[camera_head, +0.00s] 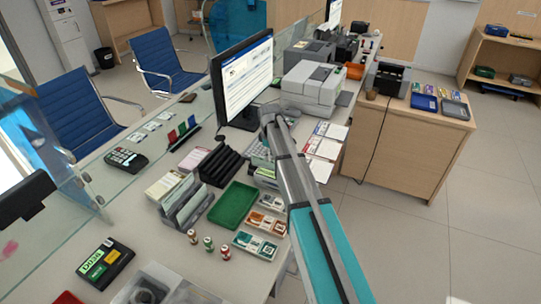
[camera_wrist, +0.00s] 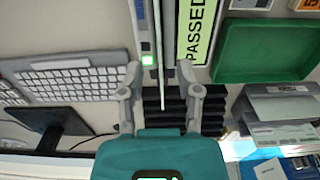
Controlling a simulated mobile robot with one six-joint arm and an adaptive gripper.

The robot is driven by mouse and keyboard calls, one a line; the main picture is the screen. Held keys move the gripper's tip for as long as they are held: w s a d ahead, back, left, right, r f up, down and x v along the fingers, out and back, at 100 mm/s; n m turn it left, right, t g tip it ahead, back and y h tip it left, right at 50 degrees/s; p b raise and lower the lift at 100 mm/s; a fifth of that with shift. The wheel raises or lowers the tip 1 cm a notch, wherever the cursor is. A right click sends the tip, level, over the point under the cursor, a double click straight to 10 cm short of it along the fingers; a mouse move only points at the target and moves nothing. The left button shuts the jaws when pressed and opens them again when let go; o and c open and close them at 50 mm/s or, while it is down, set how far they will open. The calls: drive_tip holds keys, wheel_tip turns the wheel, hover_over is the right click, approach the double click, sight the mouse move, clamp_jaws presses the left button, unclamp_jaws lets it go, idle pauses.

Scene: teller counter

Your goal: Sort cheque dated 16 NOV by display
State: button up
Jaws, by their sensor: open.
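In the wrist view my gripper (camera_wrist: 160,76) is open, its fingers spread over the check device. The device shows a lit green lamp (camera_wrist: 148,60) and a display (camera_wrist: 195,34) reading PASSED. A green tray (camera_wrist: 265,52) is to the right, also in the head view (camera_head: 233,207). My arm partly hides the device in the head view.
A keyboard (camera_wrist: 75,78) and monitor (camera_head: 243,80) are close to the device. A grey holder with papers (camera_head: 187,202) stands left of the green tray. Small stamps (camera_head: 209,244) and cards (camera_head: 266,223) lie nearby.

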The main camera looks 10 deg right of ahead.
drive_tip(key=shift+f+b, duration=1.55)
drive_tip(key=shift+f, duration=0.3)
drive_tip(key=shift+c, duration=0.2)
clamp_jaws()
drive_tip(key=shift+r, duration=0.15)
wheel_tip(320, 180, up, 11)
drive_tip(key=p, duration=1.1)
drive_tip(key=shift+r+p, duration=0.15)
drive_tip(key=shift+p, duration=0.15)
idle(0.7)
drive_tip(key=shift+a, duration=0.1)
idle(0.5)
drive_tip(key=s+a+f+n+b, duration=0.1)
drive_tip(key=s+a+n, duration=0.3)
drive_tip(key=a, duration=0.6)
drive_tip(key=s+a+f+n+b, duration=0.1)
drive_tip(key=s+a+n, duration=0.3)
drive_tip(key=a+n, duration=0.4)
drive_tip(key=s+a+f+n+b, duration=0.2)
drive_tip(key=s+a+n, duration=0.2)
drive_tip(key=a, duration=0.9)
drive_tip(key=shift+s+a+n, duration=0.15)
drive_tip(key=shift+a+n, duration=0.2)
drive_tip(key=shift+n, duration=0.65)
